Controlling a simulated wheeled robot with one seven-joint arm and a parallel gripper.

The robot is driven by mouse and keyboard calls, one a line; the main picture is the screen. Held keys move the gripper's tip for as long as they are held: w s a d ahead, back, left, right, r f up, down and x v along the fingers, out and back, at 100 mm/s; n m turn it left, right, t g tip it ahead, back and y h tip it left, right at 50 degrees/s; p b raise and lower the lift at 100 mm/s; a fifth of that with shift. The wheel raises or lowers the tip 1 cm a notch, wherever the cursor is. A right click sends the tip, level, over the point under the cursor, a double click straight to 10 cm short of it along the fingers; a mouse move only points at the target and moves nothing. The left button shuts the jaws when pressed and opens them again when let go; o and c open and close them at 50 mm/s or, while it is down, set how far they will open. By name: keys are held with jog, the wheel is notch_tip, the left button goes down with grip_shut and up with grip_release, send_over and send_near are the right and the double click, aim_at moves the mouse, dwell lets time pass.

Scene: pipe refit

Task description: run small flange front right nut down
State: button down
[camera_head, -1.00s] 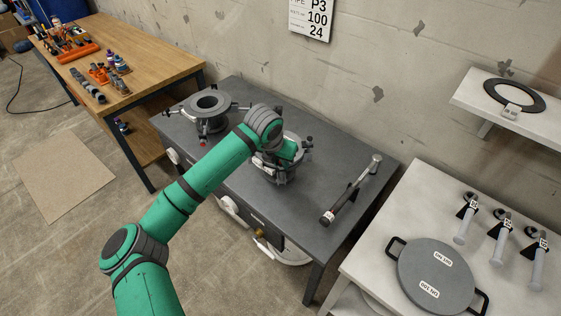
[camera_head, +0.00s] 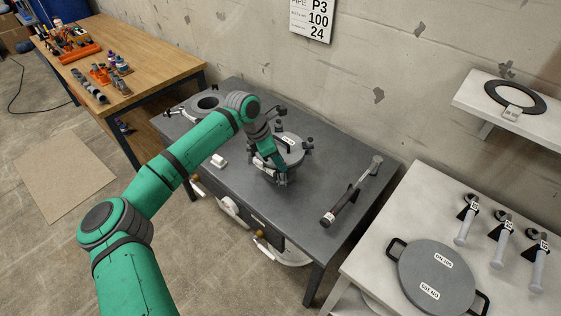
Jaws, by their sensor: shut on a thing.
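The small flange (camera_head: 291,147) stands upright on the grey bench, with a round grey cover on top that bears a white label. Black clamps or bolts with nuts sit around its rim, one at the back (camera_head: 281,112) and one at the right (camera_head: 308,147). My gripper (camera_head: 279,174) is at the front side of this flange, pointing down at its rim. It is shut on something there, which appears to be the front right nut. The nut itself is hidden by the fingers, and its height on the bolt cannot be seen.
An open flange (camera_head: 207,103) stands at the bench's left, partly behind my arm. A hammer-like tool (camera_head: 350,192) lies on the bench's right, with bare bench (camera_head: 320,205) beside it. A large round cover (camera_head: 436,277) lies on the right table beside several white-handled tools.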

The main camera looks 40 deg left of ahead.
jog(key=m, duration=0.1)
jog(key=m+h, duration=0.1)
jog(key=m, duration=0.1)
jog(key=shift+w+r+g, duration=0.1)
jog(key=shift+w+g, duration=0.15)
jog(key=shift+g, duration=0.15)
jog(key=m, duration=0.1)
jog(key=m+g, duration=0.1)
jog(key=m, duration=0.1)
jog(key=shift+a+m, duration=0.3)
jog(key=m+g, duration=0.1)
jog(key=m, duration=0.1)
jog(key=m+g, duration=0.1)
jog(key=m, duration=0.2)
jog(key=shift+w+h, duration=0.2)
jog(key=shift+h, duration=0.2)
jog(key=c, duration=1.6)
grip_release()
